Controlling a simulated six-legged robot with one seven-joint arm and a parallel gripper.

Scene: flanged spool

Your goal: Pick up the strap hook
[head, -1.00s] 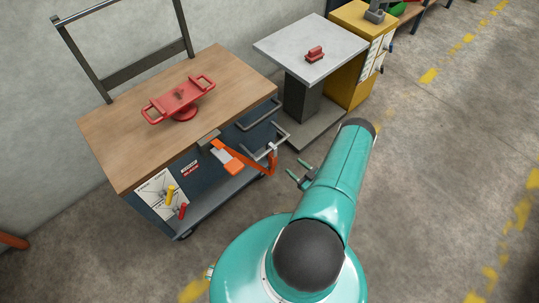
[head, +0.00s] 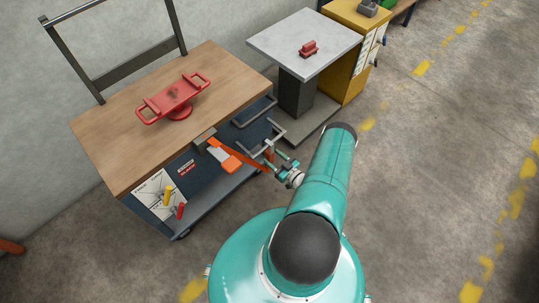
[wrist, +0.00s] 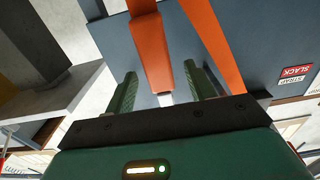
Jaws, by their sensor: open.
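The orange strap hook (wrist: 152,50) hangs at the front of the blue cart. In the wrist view it runs down between my two green fingers, with a small pale metal part at its lower end. My gripper (wrist: 160,74) is open, one finger on each side of the hook, with gaps visible on both sides. In the head view my gripper (head: 279,164) is at the cart's right front corner, and only a little of the hook (head: 269,153) shows beside it. An orange strap (head: 248,164) runs from the cart front toward it.
The cart's wooden top (head: 130,145) bears a red flanged spool (head: 178,100). Grey handles (head: 262,135) stick out close to my gripper. A grey-topped stand (head: 275,38) with a small red part (head: 308,48) is behind. The floor to the right is clear.

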